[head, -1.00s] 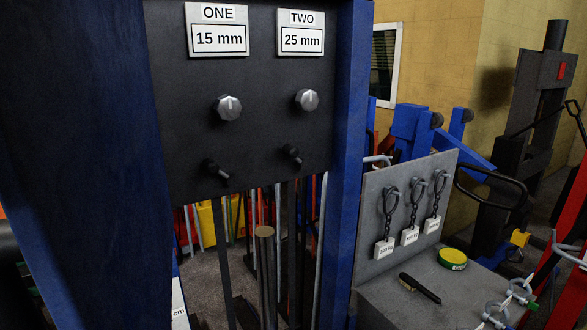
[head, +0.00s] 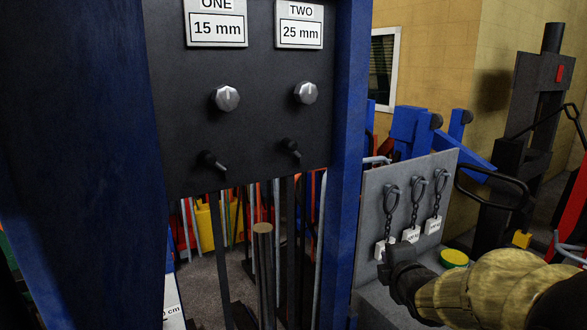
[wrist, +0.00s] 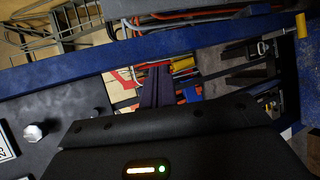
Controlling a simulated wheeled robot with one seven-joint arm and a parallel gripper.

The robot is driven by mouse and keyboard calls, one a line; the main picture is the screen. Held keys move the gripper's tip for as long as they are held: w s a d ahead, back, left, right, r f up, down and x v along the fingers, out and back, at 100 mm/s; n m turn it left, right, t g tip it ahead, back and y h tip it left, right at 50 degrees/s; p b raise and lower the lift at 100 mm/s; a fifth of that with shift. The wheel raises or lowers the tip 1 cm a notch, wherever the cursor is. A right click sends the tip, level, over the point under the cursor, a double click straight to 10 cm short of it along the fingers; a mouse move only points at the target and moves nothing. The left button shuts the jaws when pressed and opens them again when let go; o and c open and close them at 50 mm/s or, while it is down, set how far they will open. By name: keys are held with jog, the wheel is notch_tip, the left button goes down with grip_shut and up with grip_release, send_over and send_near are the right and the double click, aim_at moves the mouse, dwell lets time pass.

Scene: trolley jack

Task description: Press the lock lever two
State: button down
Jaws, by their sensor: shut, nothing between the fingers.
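Lock lever two (head: 291,147) is a small black lever with a grey tip on the dark panel (head: 255,135). It sits below the silver knob two (head: 306,92) and the plate TWO, 25 mm (head: 300,26). My gripper (head: 388,262) is black and shut, in the lower right of the head view. It is right of the blue post and apart from lever two. The wrist view shows the dark gripper housing (wrist: 165,150) along the bottom, with a silver knob (wrist: 35,132) on the panel at left.
Lock lever one (head: 214,161) and knob one (head: 226,98) are to the left on the panel. A blue post (head: 347,160) stands between panel and gripper. Behind my gripper is a grey board (head: 372,205) with hanging chain weights. A yellow-green tin (head: 454,258) lies near my arm.

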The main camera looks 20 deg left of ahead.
jog(key=a+r+n+y+b, duration=0.1)
jog(key=a+r+n+y, duration=0.4)
jog(key=a+n, duration=0.4)
jog(key=s+a+r+n+t+y+b, duration=0.1)
jog(key=a+r+n+y, duration=0.4)
jog(key=n, duration=0.5)
jog(key=a+r, duration=0.2)
jog(key=a, duration=0.1)
jog(key=shift+a+n+y, duration=0.3)
jog(key=shift+a+n, duration=0.05)
jog(key=shift+n, duration=0.05)
jog(key=w+a+r+p, duration=0.6)
jog(key=w+p, duration=0.1)
jog(key=p, duration=0.2)
jog(key=shift+w+a, duration=0.2)
jog(key=shift+a, duration=0.1)
jog(key=shift+s+r, duration=0.1)
jog(key=shift+r, duration=0.05)
